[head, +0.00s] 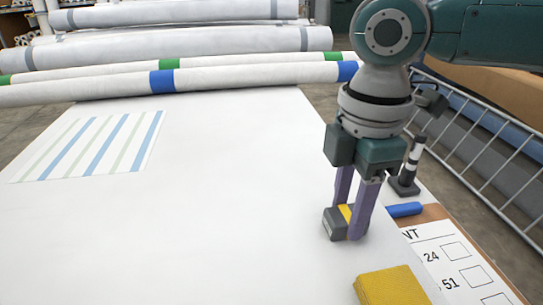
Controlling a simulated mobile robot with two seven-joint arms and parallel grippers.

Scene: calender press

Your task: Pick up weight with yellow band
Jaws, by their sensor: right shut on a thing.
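The weight with the yellow band (331,223) is a small dark grey block near the right edge of the white sheet (200,220). My right gripper (350,222) points down from above, with its two purple fingers on either side of the block. It is shut on the weight, and the yellow band shows between the fingers. The near finger hides part of the weight. I cannot tell whether the weight is touching the sheet or just clear of it. My left gripper is not in view.
A yellow sponge-like block (390,287), a clipboard sheet (465,265), a blue cylinder (404,210) and a black-and-white upright tool (408,170) are close by on the right. A metal railing (490,150) stands beyond. White rolls (200,78) cross the back. The sheet's middle is clear.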

